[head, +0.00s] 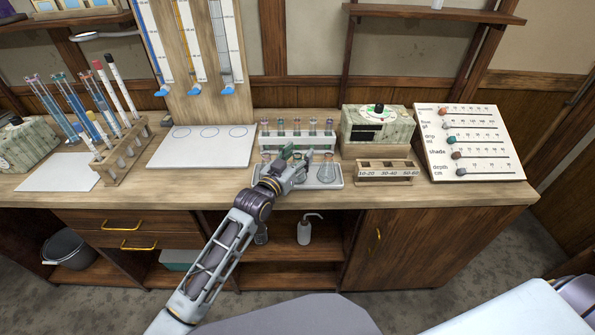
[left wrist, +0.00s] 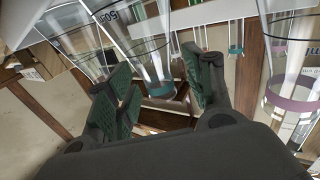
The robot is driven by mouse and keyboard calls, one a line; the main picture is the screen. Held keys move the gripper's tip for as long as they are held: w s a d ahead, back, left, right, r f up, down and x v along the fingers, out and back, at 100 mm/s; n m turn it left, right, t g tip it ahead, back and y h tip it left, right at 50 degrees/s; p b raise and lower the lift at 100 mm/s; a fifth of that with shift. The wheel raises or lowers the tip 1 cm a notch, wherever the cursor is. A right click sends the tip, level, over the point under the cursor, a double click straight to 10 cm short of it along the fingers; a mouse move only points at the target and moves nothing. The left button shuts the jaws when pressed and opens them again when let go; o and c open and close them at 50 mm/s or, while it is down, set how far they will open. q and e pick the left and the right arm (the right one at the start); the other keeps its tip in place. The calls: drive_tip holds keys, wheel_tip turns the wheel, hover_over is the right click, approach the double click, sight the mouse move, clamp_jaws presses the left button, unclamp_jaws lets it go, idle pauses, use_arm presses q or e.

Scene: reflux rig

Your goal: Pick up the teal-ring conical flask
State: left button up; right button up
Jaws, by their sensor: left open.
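In the left wrist view, a clear conical flask with a teal ring (left wrist: 162,90) around its narrow part stands between my fingers. My left gripper (left wrist: 160,88) is open, with one green-padded finger on each side of the flask; I cannot tell whether either pad touches it. In the head view, my left gripper (head: 298,162) is over the white tray (head: 309,185) and hides much of what stands there. A clear flask (head: 327,172) shows just right of the gripper; its ring colour is too small to tell. My right gripper is not in view.
Another glass vessel with a purple ring (left wrist: 292,98) is close at the right in the wrist view. A test-tube rack (head: 297,142) stands behind the tray. A labelled wooden box (head: 385,172) is to its right, and a white board (head: 213,147) to its left.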

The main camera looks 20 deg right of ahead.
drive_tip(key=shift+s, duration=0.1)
use_arm(q)
drive_tip(key=c, duration=0.4)
clamp_jaws()
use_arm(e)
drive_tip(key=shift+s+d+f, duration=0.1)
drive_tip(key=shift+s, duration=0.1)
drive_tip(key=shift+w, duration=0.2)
use_arm(q)
drive_tip(key=shift+r, duration=0.15)
drive_tip(key=shift+r, duration=0.2)
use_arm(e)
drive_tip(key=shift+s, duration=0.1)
